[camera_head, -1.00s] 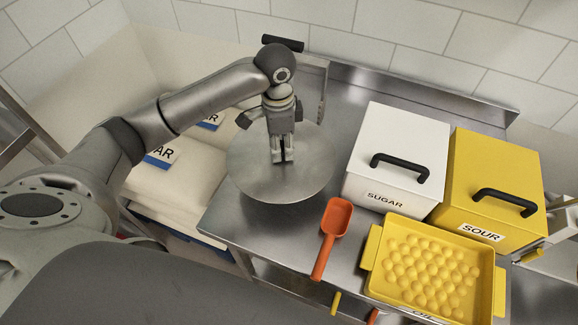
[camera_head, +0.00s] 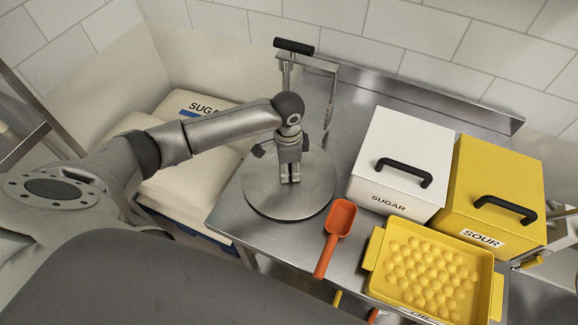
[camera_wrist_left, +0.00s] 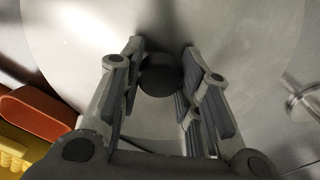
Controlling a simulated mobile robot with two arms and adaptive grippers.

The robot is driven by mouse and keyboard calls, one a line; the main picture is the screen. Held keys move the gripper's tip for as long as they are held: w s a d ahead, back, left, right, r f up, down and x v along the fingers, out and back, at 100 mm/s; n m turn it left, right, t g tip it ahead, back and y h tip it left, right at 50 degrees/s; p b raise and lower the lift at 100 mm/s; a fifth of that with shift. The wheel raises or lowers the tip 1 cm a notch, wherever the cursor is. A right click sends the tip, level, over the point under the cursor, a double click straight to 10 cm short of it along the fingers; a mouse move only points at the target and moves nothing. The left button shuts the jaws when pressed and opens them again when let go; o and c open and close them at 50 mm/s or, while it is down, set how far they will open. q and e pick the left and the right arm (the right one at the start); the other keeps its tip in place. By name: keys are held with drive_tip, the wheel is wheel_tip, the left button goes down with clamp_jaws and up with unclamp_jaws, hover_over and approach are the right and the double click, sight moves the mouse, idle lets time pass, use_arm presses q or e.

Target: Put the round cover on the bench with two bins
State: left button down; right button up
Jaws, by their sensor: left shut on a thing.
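The round cover (camera_head: 262,197) is a grey metal disc at the left end of the steel bench (camera_head: 345,240), left of the two bins. It looks level and at or just above the bench top; I cannot tell if it touches. My left gripper (camera_head: 290,178) points down over its middle and is shut on its dark knob. In the left wrist view the knob (camera_wrist_left: 160,78) sits between the fingers (camera_wrist_left: 162,85), with the cover (camera_wrist_left: 75,40) filling most of the picture. The white SUGAR bin (camera_head: 400,150) and yellow SOUR bin (camera_head: 497,190) stand on the bench. My right gripper is not in view.
An orange scoop (camera_head: 338,225) lies just right of the cover. A yellow tray (camera_head: 374,252) of round moulds sits in front of the bins. A metal post with a black handle (camera_head: 294,46) stands behind the cover. Sugar sacks (camera_head: 190,175) lie to the left.

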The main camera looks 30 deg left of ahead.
use_arm(q)
drive_tip(key=c, duration=1.4)
unclamp_jaws()
drive_tip(key=o, duration=0.3)
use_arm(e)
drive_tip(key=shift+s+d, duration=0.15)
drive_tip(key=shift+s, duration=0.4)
use_arm(q)
drive_tip(key=shift+o, duration=0.2)
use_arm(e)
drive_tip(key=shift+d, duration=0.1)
use_arm(q)
drive_tip(key=shift+r, duration=0.25)
wheel_tip(320, 180, up, 12)
drive_tip(key=b, duration=0.2)
drive_tip(key=shift+a+f, duration=0.15)
drive_tip(key=shift+f, duration=0.05)
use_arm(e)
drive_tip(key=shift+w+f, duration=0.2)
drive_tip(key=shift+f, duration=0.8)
